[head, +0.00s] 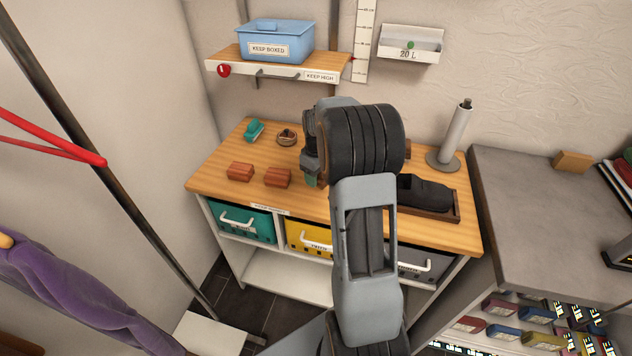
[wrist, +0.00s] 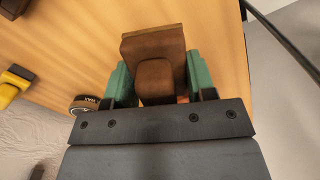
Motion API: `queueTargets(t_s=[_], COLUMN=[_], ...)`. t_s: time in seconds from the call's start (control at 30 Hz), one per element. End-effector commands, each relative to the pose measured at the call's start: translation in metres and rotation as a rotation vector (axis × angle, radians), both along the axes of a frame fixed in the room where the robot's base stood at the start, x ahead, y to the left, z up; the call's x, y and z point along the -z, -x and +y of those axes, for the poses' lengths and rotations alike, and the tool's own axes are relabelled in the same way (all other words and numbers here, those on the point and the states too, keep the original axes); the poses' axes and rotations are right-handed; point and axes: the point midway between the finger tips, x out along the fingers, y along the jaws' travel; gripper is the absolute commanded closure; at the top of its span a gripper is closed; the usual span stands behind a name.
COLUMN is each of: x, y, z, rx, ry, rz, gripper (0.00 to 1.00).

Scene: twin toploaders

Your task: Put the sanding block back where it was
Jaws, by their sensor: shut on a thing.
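My gripper (wrist: 155,88) is shut on a brown block with a smaller rounded part on its near face, which I take for the sanding block (wrist: 152,45). The green finger pads press on its two sides in the wrist view. In the head view my gripper (head: 310,172) is over the workbench (head: 222,190), right of two reddish-brown blocks, and the held block is hidden there. I cannot tell how high it is above the top. The left reddish block (head: 240,172) and the right one (head: 277,177) lie near the front edge.
A teal tool (head: 254,130) and a round tin (head: 286,138) are behind the blocks. A dark tray (head: 453,212) with a black object is at right, before a metal post (head: 455,132). A shelf (head: 240,66) with a blue box (head: 275,42) hangs above.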

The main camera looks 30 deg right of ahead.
Motion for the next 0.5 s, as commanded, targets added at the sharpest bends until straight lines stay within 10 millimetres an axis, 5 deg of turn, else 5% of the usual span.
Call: queueTargets(t_s=[0.5], x=[0.034], y=[-0.017], z=[-0.006], rx=[0.000], ry=[0.000], rz=[0.002], gripper=[0.75])
